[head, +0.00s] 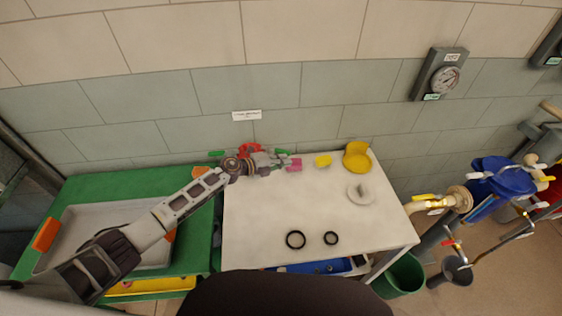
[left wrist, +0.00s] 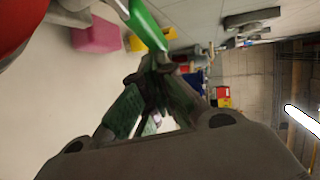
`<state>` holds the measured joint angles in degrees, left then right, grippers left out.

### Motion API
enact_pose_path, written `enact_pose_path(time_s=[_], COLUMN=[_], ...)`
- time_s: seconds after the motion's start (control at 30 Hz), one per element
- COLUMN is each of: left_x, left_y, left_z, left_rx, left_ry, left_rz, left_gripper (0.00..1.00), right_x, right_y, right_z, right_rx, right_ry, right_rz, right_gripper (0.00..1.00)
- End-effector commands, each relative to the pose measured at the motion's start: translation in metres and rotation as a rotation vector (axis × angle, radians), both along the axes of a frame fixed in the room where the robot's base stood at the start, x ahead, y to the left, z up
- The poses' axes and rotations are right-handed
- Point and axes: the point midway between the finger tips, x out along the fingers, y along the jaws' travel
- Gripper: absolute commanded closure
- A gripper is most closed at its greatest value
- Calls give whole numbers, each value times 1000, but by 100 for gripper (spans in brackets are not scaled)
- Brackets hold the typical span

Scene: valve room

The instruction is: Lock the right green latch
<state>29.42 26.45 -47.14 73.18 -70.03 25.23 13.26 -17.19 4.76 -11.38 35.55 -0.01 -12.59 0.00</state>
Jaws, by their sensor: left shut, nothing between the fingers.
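The right green latch (head: 281,152) is a small green lever on a grey fitting at the back of the white table. It shows large in the left wrist view (left wrist: 147,25), slanting at the top. A red part (head: 250,148) of the fitting stands to its left, and another green latch (head: 216,153) is further left. My left gripper (head: 272,162) is shut and empty, close beside the right latch. In the left wrist view its fingertips (left wrist: 157,62) are just below the latch's end; I cannot tell whether they touch. My right gripper is not in view.
A pink block (head: 293,165), a yellow block (head: 322,160) and a yellow dish (head: 356,157) are right of the latch. Two black rings (head: 295,240) lie at the front of the white table (head: 260,215). A grey tray (head: 75,215) is on the green table.

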Motion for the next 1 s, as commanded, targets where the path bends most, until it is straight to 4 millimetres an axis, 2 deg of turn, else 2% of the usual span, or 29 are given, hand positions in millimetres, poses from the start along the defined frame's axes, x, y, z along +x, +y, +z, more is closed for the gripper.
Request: enact_pose_path(time_s=[0.2, 0.5, 1.0], left_x=[15, 34, 46], left_y=[-13, -23, -25], left_z=[1, 0, 0], left_rx=[-1, 0, 0], left_ry=[0, -1, 0], left_rz=[-4, -4, -2], left_gripper=[100, 100, 100], right_x=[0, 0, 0], right_y=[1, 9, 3], right_z=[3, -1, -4], right_rx=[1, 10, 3], right_ry=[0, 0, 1], right_rz=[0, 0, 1], right_gripper=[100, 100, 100])
